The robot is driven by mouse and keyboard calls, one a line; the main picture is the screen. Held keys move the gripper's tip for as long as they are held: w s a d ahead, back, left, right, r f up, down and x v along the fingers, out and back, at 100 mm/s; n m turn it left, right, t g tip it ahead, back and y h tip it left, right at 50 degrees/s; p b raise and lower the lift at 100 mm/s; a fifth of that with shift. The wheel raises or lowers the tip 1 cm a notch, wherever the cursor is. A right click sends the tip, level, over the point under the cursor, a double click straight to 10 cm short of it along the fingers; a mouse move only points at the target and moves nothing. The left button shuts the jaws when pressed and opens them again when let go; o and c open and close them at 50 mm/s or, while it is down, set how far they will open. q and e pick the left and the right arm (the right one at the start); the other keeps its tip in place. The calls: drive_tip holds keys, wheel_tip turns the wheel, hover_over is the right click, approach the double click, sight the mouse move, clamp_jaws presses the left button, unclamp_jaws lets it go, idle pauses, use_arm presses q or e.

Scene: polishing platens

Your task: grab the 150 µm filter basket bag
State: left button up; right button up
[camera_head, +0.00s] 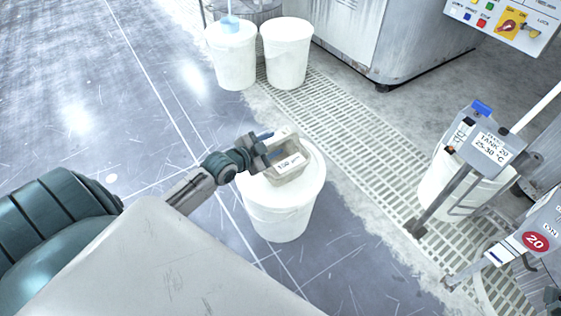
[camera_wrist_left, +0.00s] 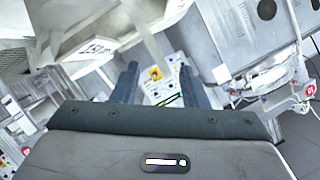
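The filter basket bag (camera_head: 291,174), pale and boxy with a white label that seems to read 150 µm, appears over the top of a white bucket (camera_head: 281,218) in the head view. I cannot tell whether it rests in the bucket or hangs above it. My left gripper (camera_head: 266,147) is at the basket's upper left side. In the left wrist view the basket (camera_wrist_left: 88,30) fills the upper left, and a pale strip of it reaches down toward the space between the fingers (camera_wrist_left: 160,88). The fingers stand apart, with background showing between them. My right gripper is not clearly seen.
Two white buckets (camera_head: 232,62) (camera_head: 287,60) stand at the back, the left one holding something blue. A floor grating (camera_head: 345,130) runs diagonally. The tiled floor at left is clear.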

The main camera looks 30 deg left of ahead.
use_arm(q)
drive_tip(key=b+x, duration=0.1)
drive_tip(key=x, duration=0.3)
drive_tip(key=shift+w+f, duration=0.15)
drive_tip(key=shift+c, duration=0.2)
clamp_jaws()
